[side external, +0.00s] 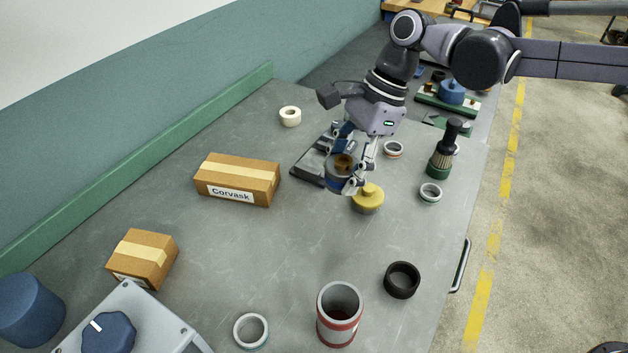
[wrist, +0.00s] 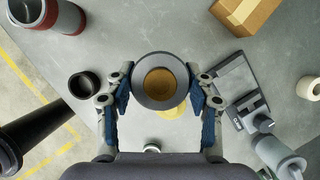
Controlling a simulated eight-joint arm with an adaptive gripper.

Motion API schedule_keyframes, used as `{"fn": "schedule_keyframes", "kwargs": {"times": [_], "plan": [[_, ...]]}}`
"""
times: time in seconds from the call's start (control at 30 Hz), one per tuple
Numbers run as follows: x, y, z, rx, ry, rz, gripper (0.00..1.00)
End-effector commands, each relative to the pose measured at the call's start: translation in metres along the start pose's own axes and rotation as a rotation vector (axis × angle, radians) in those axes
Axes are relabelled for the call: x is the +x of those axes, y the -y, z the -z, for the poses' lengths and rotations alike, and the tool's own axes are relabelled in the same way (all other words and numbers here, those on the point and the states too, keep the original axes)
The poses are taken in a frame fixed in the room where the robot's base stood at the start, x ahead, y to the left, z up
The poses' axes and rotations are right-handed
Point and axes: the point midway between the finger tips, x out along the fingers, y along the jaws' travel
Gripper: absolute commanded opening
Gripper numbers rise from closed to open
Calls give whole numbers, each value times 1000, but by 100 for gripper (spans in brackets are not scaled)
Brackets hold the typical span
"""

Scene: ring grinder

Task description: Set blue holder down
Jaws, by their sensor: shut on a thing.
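The blue holder (side external: 338,183) is a round piece with a wide grey rim and a brown inside. It is upright between the fingers of my gripper (side external: 348,168). In the wrist view my gripper (wrist: 160,83) has one finger on each side of the holder (wrist: 160,103), shut on it. The holder's lower part is mostly hidden, and I cannot tell whether its base touches the table. A yellow knobbed piece (side external: 368,201) stands just right of it in the side view; it is partly hidden behind the holder in the wrist view.
A dark flat stand (side external: 307,171) lies close on the left. A Corvask box (side external: 237,181) is further left. A white roll (side external: 290,116), small rings (side external: 430,193) and a green-based brush (side external: 440,160) stand around. A black ring (side external: 402,281) and a red-grey cylinder (side external: 339,316) are nearer; the mid-table is clear.

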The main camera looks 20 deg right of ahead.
Motion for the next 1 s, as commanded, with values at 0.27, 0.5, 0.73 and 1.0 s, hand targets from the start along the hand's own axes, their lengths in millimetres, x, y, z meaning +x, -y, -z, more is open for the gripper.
{"fn": "schedule_keyframes", "kwargs": {"times": [0.27, 0.5, 0.73, 1.0], "plan": [[-8, -14, 28, 20, 3, 8, 0], [27, -18, 3, 17, 4, 7, 0], [66, -21, -26, 18, 4, 7, 0], [95, -23, -47, 21, 3, 9, 0]]}}
